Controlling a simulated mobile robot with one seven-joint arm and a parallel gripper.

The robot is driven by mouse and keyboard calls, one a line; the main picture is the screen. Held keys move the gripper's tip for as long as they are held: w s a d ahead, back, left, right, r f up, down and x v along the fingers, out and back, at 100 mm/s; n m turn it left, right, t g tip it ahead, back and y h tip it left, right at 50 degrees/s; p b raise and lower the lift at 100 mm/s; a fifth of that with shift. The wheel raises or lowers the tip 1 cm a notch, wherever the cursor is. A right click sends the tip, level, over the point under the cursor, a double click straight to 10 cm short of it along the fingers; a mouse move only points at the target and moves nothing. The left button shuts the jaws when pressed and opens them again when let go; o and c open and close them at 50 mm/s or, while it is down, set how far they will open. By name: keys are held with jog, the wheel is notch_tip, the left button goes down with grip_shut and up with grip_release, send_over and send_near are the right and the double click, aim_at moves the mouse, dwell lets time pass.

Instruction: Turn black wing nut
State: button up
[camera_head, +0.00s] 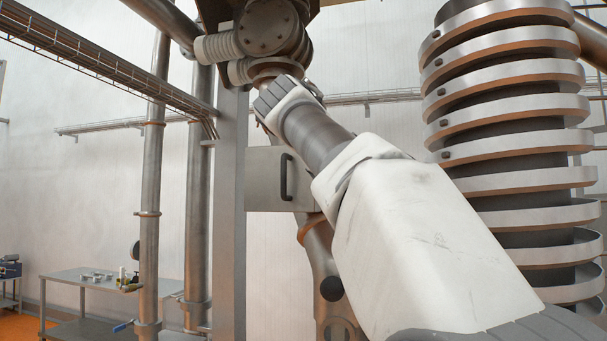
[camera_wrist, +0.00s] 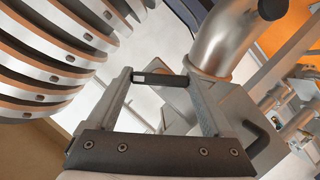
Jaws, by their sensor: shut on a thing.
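In the wrist view, my gripper (camera_wrist: 160,76) has its two fingers set wide apart. A dark bar-like piece, which looks like the black wing nut (camera_wrist: 166,79), spans the gap between the fingertips and touches both. The gripper is shut on it. Its left end shows a small light face. What the nut is threaded on cannot be made out. In the head view, my white arm reaches up and left toward a steel pipe joint. The arm hides the fingertips and the nut there.
A ribbed steel column (camera_head: 510,150) stands close on the right. A steel box (camera_head: 262,190) with a black handle (camera_head: 285,177) is beside the arm. Vertical pipes (camera_head: 152,200) and a work table (camera_head: 85,280) with small items are at left. A curved pipe (camera_wrist: 222,45) is near the fingertips.

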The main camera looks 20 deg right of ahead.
jog(key=shift+f, duration=0.1)
jog(key=o, duration=1.1)
jog(key=shift+o, duration=0.2)
jog(key=v, duration=1.7)
jog(key=shift+a, duration=0.2)
jog(key=shift+s, duration=0.1)
